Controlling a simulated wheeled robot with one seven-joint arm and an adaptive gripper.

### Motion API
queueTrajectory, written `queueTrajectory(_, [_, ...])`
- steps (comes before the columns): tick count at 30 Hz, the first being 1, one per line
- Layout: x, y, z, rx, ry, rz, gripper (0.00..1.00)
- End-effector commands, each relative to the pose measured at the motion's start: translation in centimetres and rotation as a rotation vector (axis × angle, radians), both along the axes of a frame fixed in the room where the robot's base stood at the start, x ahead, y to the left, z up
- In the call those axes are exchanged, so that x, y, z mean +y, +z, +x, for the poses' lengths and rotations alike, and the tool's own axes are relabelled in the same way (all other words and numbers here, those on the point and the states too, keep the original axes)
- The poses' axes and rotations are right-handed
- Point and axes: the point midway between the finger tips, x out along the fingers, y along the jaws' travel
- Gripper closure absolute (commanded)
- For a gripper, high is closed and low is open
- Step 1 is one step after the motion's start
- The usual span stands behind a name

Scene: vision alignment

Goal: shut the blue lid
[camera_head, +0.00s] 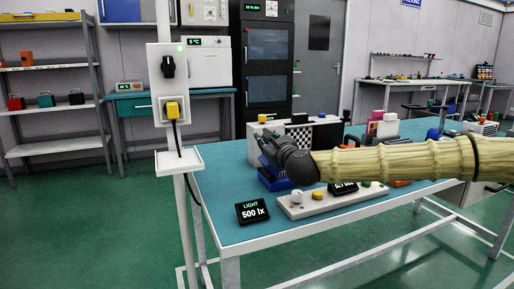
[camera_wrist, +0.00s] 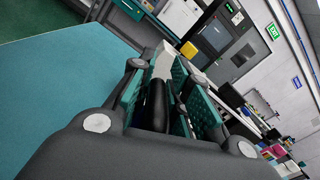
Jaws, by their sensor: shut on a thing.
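A blue box-like thing (camera_head: 272,184) stands near the left end of the teal table (camera_head: 218,188), partly hidden by my gripper. I cannot clearly tell its lid from its body, nor how far the lid is open. My gripper (camera_head: 265,150) is low above and against this blue thing, its arm coming in from the right. In the wrist view my gripper (camera_wrist: 170,108) has its teal-padded fingers closed about a black bar-like thing (camera_wrist: 156,103). A pale grey piece (camera_wrist: 165,62) shows beyond it. I cannot tell whether either belongs to the lid.
A light display (camera_head: 252,212) reading 500 lx lies near the front-left corner. A white panel with knobs (camera_head: 300,208) lies in front of my gripper. A white box with a checkerboard (camera_head: 300,134) stands behind. A post with a switch box (camera_head: 168,85) rises left of the table.

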Motion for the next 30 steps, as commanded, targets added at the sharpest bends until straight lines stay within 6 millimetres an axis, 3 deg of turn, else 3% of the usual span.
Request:
queueTrajectory(1, [-0.3,-1.2,0.0,0.024,0.006,0.042,1.0])
queueTrajectory(15, [-3.6,-2.3,1.1,0.145,0.008,0.416,1.0])
queueTrajectory(28, [-4.2,-2.4,1.3,0.186,0.016,0.539,1.0])
queueTrajectory(29, [-4.2,-2.4,1.3,0.186,0.016,0.539,0.81])
queueTrajectory(30, [-4.2,-2.4,1.3,0.186,0.015,0.538,0.73])
